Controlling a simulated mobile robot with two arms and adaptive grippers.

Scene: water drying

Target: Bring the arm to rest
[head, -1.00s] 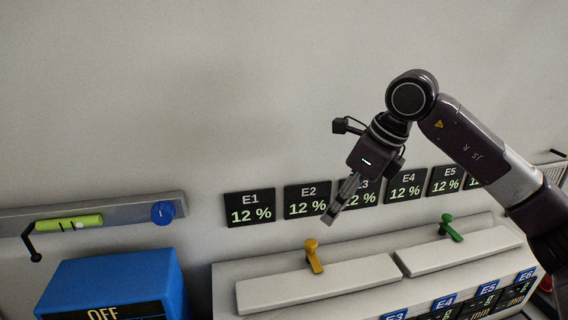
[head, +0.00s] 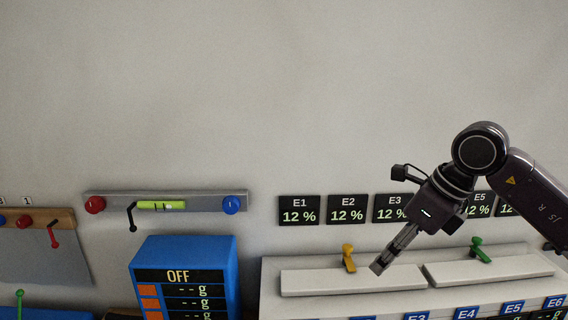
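My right arm comes in from the right edge in the head view. My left gripper is not in view.
Percent displays (head: 299,209) line the wall. A yellow lever (head: 349,257) and a green lever (head: 480,249) stand by the lids. A blue box (head: 184,252) reads OFF. A grey rail (head: 205,197) holds a level vial (head: 161,206). The upper wall is bare.

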